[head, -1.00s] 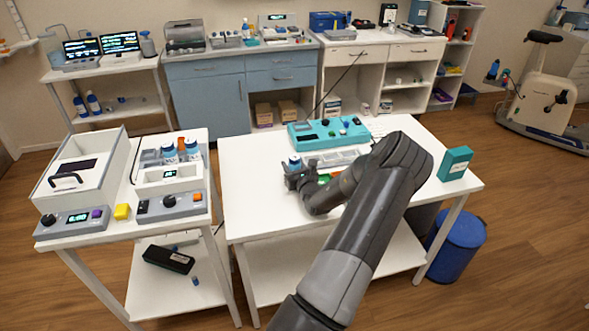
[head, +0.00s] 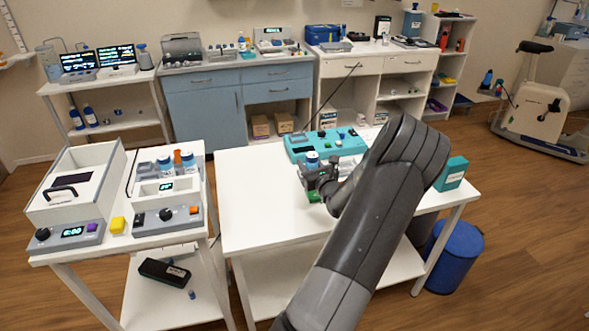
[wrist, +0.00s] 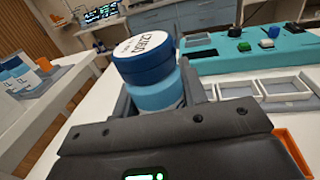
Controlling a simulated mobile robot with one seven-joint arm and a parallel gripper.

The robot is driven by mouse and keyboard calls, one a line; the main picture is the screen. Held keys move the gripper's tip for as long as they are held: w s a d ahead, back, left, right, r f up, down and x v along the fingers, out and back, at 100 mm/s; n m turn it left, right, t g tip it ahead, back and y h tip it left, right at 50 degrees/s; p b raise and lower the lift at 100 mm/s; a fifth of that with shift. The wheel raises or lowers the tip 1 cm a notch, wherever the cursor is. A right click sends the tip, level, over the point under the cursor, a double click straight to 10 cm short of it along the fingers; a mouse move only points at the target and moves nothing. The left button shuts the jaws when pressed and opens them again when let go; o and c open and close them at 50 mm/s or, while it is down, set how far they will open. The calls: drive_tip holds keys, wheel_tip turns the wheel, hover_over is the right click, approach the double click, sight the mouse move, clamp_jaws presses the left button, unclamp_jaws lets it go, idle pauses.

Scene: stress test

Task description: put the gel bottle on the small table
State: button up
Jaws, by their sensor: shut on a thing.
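The gel bottle (wrist: 150,75) has a dark blue lid with a white label on top and a lighter blue body. My gripper (wrist: 160,108) is shut on it, one finger on each side, and the bottle stands upright between them. In the head view the bottle (head: 312,160) shows as a small blue and white top at my gripper (head: 318,176), above the white table on the right. Its lower part is hidden by my gripper. Which table the task calls small, I cannot tell; a smaller white table (head: 110,252) stands at the left.
A teal device (head: 326,143) and a teal box (head: 451,174) stand on the right table (head: 250,215); its left part is bare. A gap separates the tables.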

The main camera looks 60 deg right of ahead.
drive_tip(key=s+r, duration=0.2)
drive_tip(key=s, duration=0.2)
drive_tip(key=w+a+r+n+y, duration=0.1)
drive_tip(key=w+a+n+y, duration=0.5)
drive_tip(key=a, duration=1)
drive_tip(key=w+a+n+t+y, duration=0.1)
drive_tip(key=w+a+n+y, duration=0.2)
drive_tip(key=w+a+y, duration=0.75)
drive_tip(key=w+a+r+n+y, duration=0.1)
drive_tip(key=w+a+n+y, duration=0.25)
drive_tip(key=w+a, duration=1.2)
drive_tip(key=a+f+h, duration=0.1)
drive_tip(key=a+f, duration=1.4)
drive_tip(key=a, duration=0.5)
drive_tip(key=s+f+m+t+h, duration=0.2)
drive_tip(key=s+f+m+h, duration=0.2)
drive_tip(key=h, duration=0.4)
drive_tip(key=shift+s+f+m, duration=0.3)
drive_tip(key=shift+s+m, duration=0.45)
drive_tip(key=shift+s, duration=0.05)
